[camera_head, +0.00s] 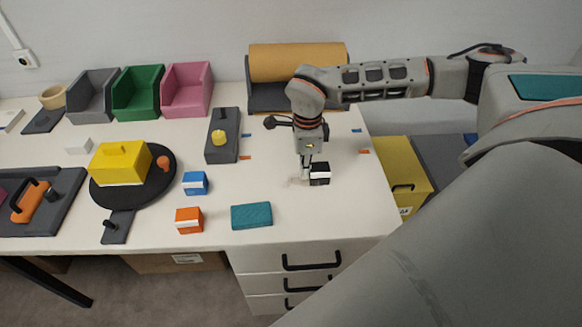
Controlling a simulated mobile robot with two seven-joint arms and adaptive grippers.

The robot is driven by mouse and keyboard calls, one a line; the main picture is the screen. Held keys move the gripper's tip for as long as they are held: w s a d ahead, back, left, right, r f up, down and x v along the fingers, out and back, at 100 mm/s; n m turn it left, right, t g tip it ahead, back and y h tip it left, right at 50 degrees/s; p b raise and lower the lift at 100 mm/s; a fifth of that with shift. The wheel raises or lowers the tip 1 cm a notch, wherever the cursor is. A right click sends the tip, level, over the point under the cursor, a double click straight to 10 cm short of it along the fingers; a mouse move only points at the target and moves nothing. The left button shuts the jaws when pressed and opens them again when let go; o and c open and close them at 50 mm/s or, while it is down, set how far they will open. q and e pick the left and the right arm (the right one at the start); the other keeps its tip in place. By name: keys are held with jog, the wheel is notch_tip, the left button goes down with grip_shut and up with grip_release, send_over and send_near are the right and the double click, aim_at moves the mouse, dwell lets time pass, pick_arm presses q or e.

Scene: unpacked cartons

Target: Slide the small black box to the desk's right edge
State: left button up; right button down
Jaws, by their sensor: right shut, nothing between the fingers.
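The small black box (320,174), with a white band, stands on the white desk (285,190) toward its right side, some way in from the right edge. My right gripper (306,177) points down just to the left of the box, low over the desk. Its fingers are shut with nothing between them. The fingertips are close against the box's left side; whether they touch it I cannot tell. My left gripper is not in this view.
Blue (196,183) and orange (189,220) boxes and a teal block (251,216) lie to the left. A paper roll (298,62) stands at the back. Orange marks (364,152) and blue marks lie near the right edge. A yellow bin (403,172) stands beyond that edge.

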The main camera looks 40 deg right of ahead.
jog(key=s+d+p, duration=0.1)
jog(key=s+d, duration=0.1)
jog(key=d, duration=0.1)
jog(key=s+d+p, duration=0.1)
jog(key=s+d, duration=0.1)
jog(key=d, duration=0.2)
jog(key=s+d+p, duration=0.1)
jog(key=s+d, duration=0.1)
jog(key=d, duration=0.1)
jog(key=shift+s+d+p, duration=0.25)
jog(key=shift+d+p, duration=0.1)
jog(key=shift+d, duration=0.05)
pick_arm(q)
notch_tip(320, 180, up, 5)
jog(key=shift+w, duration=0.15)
